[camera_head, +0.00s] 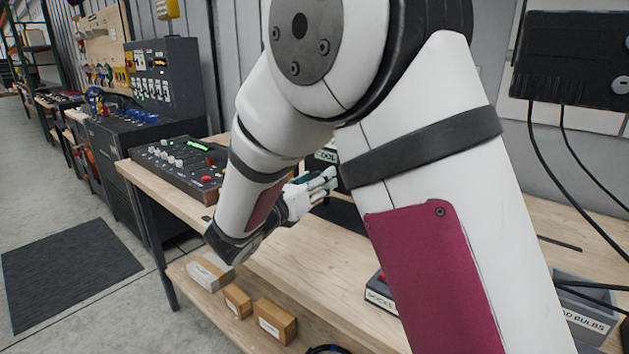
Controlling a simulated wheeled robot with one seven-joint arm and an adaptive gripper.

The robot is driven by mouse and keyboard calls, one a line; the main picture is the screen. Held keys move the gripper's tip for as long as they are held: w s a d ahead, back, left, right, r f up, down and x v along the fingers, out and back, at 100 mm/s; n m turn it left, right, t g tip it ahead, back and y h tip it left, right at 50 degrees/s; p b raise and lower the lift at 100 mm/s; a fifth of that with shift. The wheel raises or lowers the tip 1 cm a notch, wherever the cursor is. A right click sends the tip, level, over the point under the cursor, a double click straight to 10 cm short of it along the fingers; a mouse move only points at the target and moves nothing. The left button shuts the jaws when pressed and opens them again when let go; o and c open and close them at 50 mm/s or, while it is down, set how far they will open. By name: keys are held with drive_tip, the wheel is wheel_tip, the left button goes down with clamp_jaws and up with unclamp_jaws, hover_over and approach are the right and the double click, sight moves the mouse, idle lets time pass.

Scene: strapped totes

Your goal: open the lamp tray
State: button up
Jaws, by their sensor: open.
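My gripper (325,182) is open and hangs over the wooden workbench, in front of a black box-like thing (346,211) with a partly hidden label. A small dark green patch shows at the fingers; I cannot tell what it belongs to. A grey tray (585,318) with a label ending in "AD BULBS" stands at the lower right, well away from my gripper.
My arm blocks the middle of the view. A control panel (180,165) with knobs stands on the bench's left end. Several cardboard boxes (275,320) lie on the lower shelf. A black unit (570,55) with hanging cables is at the upper right. Bare bench top (320,260) lies below my gripper.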

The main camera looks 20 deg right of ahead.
clamp_jaws()
drive_tip(key=w+a+p+v, duration=0.1)
drive_tip(key=p+v, duration=0.1)
drive_tip(key=v, duration=0.8)
drive_tip(key=shift+p, duration=0.3)
drive_tip(key=shift+a, duration=0.1)
unclamp_jaws()
drive_tip(key=shift+a, duration=0.1)
drive_tip(key=v, duration=1.1)
drive_tip(key=shift+s+a, duration=0.25)
drive_tip(key=shift+s, duration=0.1)
